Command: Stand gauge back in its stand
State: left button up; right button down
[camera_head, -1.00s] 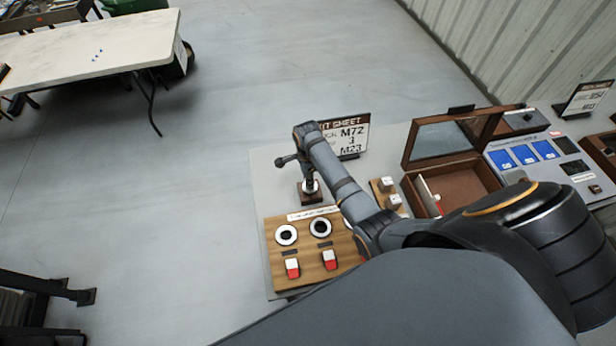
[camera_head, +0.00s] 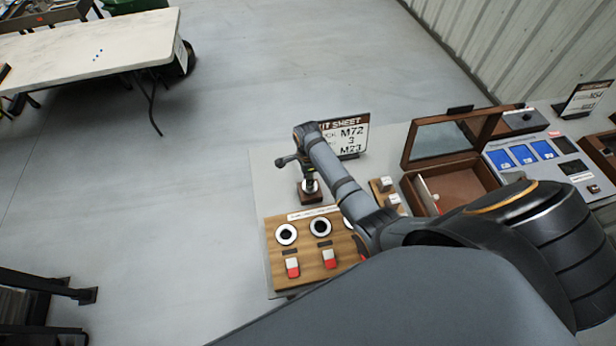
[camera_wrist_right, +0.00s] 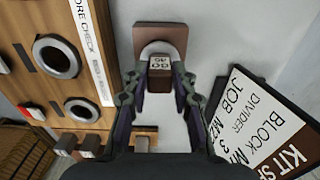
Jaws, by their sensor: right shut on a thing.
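The gauge (camera_wrist_right: 160,64) shows in the right wrist view as a small dark block with white lettering on its end face. My right gripper (camera_wrist_right: 160,82) is shut on it, one finger on each side. Below the gauge is the stand (camera_wrist_right: 148,34), a brown square base with a pale round part on it. In the head view the stand (camera_head: 318,199) is at the table's left side, with my right gripper (camera_head: 307,172) directly over it. I cannot tell whether the gauge touches the stand or is seated in it. My left gripper is out of view.
A wooden board (camera_head: 307,261) with round rings and red-white blocks lies in front of the stand. A kit sheet sign (camera_head: 352,138) stands close behind my gripper. An open wooden box (camera_head: 470,185) and a blue-screened panel (camera_head: 525,155) are to the right.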

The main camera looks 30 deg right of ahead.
jog(key=shift+f, duration=0.3)
dwell(0.5)
jog(key=shift+p, duration=0.4)
jog(key=shift+f+b, duration=0.5)
jog(key=shift+f, duration=0.2)
dwell(0.9)
jog(key=c, duration=1)
grip_release()
jog(key=o, duration=0.4)
jog(key=shift+r, duration=0.15)
